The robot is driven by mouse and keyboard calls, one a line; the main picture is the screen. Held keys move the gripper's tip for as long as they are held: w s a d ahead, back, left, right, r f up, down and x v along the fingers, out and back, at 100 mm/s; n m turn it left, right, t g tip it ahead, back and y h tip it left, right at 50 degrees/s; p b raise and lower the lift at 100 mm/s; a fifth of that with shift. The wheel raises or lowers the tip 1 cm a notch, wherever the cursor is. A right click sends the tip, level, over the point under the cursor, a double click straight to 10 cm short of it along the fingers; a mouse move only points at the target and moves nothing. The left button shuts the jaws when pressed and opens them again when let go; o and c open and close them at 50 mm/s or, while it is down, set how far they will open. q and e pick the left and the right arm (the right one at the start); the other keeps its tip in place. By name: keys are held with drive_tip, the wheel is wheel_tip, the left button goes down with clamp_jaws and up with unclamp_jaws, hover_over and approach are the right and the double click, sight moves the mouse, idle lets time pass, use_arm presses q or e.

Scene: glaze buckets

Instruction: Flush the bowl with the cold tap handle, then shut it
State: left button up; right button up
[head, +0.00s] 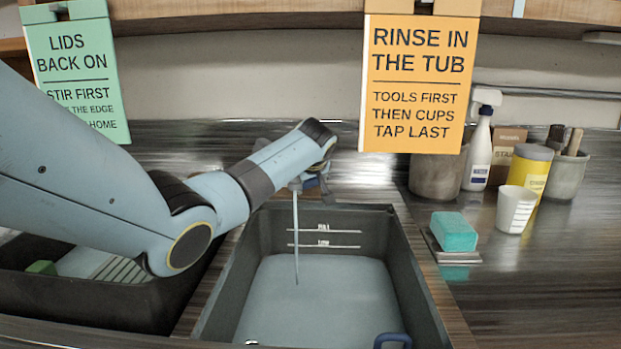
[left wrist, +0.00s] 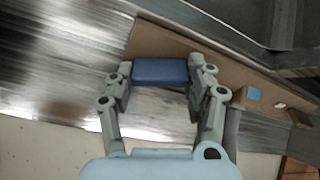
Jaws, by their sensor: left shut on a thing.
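The tub (head: 226,285), a grey rectangular basin with fill lines on its back wall, stands in front of me and holds pale grey liquid (head: 320,300). A thin stream (head: 296,240) falls into it from the tap area at its back edge. My left gripper (head: 316,182) is at that back edge; my own arm partly hides it and the tap. In the left wrist view, my left gripper (left wrist: 160,78) is shut on the blue tap handle (left wrist: 160,71), one finger on each side. My right gripper is not in view.
A blue loop-shaped thing (head: 393,340) shows at the tub's front right. A dark bin (head: 120,302) stands left. A teal sponge (head: 454,232), white cup (head: 516,209) and spray bottle (head: 478,155) stand right. Green (head: 75,70) and orange signs (head: 418,85) hang above.

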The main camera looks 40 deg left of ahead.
use_arm(q)
drive_tip(key=shift+f, duration=0.1)
drive_tip(key=o, duration=1.2)
wheel_tip(320, 180, up, 10)
drive_tip(key=shift+r, duration=0.1)
